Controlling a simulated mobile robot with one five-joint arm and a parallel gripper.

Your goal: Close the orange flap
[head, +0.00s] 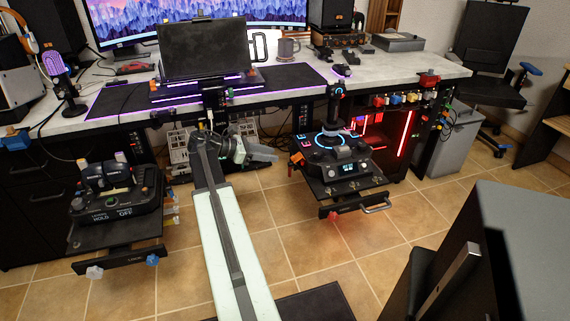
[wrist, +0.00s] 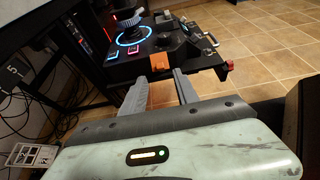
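The orange flap (wrist: 159,62) is a small block-like piece on the near corner of the black joystick panel, just beyond my fingertips in the wrist view. In the head view it is a small orange patch (head: 297,158) on the panel's left edge. How far it is tilted is hard to tell. My gripper (wrist: 169,75) points at that corner, its two grey fingers apart with an empty gap between them. In the head view my gripper (head: 264,153) is left of the panel, apparently short of the flap.
The joystick panel (head: 345,170) has a glowing blue ring and buttons on a desk-mounted shelf. A throttle unit (head: 115,205) stands on the left shelf. The desk (head: 420,68) is behind. Tiled floor (head: 290,235) lies open between.

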